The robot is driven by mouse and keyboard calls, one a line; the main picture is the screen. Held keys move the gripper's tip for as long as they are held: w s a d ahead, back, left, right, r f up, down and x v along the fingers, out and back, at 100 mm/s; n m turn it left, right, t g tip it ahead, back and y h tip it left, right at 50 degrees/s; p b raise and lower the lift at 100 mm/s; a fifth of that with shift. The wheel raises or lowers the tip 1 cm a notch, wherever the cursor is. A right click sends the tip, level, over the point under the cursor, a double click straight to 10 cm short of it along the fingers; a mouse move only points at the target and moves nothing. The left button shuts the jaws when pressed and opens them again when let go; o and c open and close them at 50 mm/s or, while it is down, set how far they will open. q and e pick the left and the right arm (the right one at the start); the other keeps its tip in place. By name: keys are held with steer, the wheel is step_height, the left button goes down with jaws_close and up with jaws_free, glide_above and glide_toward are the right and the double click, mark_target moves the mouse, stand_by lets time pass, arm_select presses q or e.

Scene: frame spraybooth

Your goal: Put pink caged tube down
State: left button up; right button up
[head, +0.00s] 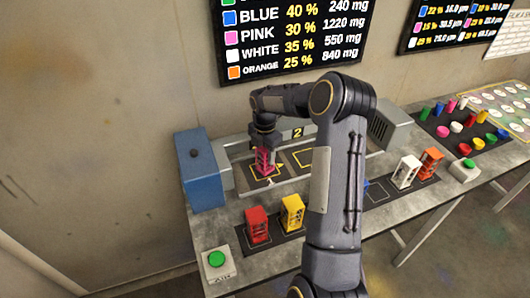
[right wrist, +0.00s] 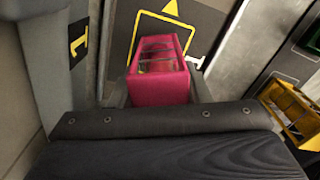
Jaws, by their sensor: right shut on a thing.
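My right gripper (head: 264,146) is shut on the pink caged tube (head: 264,161). It holds the tube upright over the dark pad with a yellow outline (head: 251,173) marked 1. The tube's base is at or very near the pad; I cannot tell whether it touches. In the right wrist view the pink caged tube (right wrist: 160,75) is between the fingers, above the yellow outline and triangle (right wrist: 170,9). My left gripper does not show.
A blue box (head: 200,172) stands left of the pad. Red (head: 257,225) and yellow (head: 292,213) caged tubes stand in front. White (head: 405,172) and orange (head: 431,162) ones stand right. A green button (head: 217,259) is at the front left. My right arm hides the table's middle.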

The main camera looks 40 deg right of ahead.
steer(key=shift+f, duration=0.2)
steer(key=o, duration=1.1)
steer(key=shift+o, duration=0.2)
steer(key=shift+r, duration=0.1)
